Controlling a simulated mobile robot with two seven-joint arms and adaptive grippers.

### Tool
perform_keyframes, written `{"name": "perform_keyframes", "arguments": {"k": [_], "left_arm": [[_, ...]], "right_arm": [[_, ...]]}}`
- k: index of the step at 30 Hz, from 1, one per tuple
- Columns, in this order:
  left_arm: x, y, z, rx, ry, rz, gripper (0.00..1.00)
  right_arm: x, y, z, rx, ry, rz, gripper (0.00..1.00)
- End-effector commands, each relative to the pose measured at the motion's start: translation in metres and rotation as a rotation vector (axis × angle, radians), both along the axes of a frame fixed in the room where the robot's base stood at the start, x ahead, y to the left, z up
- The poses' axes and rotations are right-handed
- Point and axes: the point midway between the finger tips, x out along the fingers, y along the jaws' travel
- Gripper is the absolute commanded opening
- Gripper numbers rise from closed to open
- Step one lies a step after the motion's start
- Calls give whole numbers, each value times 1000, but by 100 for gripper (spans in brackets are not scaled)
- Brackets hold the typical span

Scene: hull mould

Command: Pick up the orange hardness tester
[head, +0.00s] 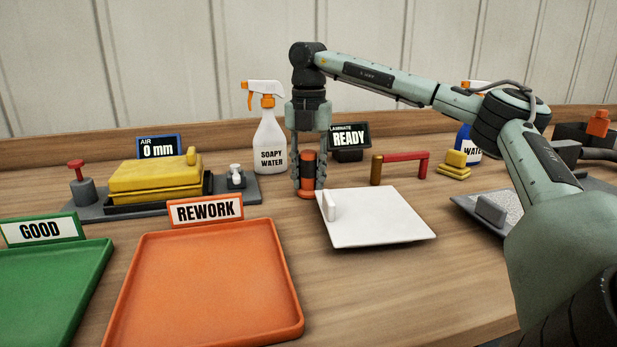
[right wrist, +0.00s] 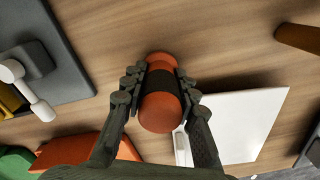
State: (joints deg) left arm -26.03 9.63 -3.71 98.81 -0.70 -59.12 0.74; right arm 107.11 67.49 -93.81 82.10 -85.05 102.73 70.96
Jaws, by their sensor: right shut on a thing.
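The orange hardness tester (head: 308,160) stands upright on the wooden table behind the white panel, an orange cylinder with a dark band. My right gripper (head: 309,172) points straight down around it, with a finger on each side. In the right wrist view the tester (right wrist: 160,108) sits between the fingers of my right gripper (right wrist: 161,85), which is shut on it. Its wider orange base shows at the table; I cannot tell any gap beneath it. My left gripper is not in view.
A white panel (head: 385,222) with an upright tab lies just in front. A soapy water bottle (head: 270,140) stands close left, and the READY display (head: 349,138) behind right. The orange REWORK tray (head: 205,290) and green GOOD tray (head: 50,290) lie front left. A red-barred handle (head: 405,158) stands right.

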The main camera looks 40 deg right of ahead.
Motion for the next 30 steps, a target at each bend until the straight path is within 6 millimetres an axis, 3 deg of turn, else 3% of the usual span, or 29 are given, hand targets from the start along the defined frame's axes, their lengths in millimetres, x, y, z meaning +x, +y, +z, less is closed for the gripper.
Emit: {"name": "perform_keyframes", "arguments": {"k": [7, 15, 22, 30], "left_arm": [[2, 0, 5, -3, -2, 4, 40], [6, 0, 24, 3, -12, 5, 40], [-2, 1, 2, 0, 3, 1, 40], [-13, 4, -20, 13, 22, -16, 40]], "right_arm": [[2, 1, 37, 2, -6, 1, 3], [-28, 50, 72, -1, -6, 6, 3], [-49, 83, 97, -2, -5, 4, 3], [-58, 100, 106, 0, -4, 1, 3]]}}
